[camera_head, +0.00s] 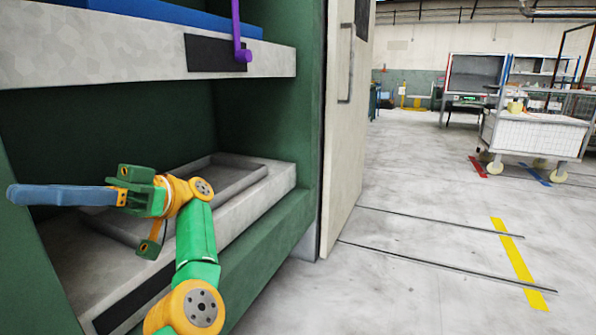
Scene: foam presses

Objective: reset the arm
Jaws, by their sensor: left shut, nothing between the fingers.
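My left arm (196,240), green and orange, comes up from the bottom of the head view and reaches into the open front of the foam press (262,90). Its gripper (18,194) points left, with long blue-grey fingers that lie together and hold nothing. The gripper is in front of the press's lower opening, over the left part of the lower bed. The gripper and forearm cover part of the bed and of the grey tray (240,181) on it. My right gripper is not in view.
The upper platen (120,45) carries a purple lever (238,30) above the arm. A pale door (346,130) stands open at the press's right side. Open floor (400,215) lies right of it, with a white wheeled cart (533,135) farther back.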

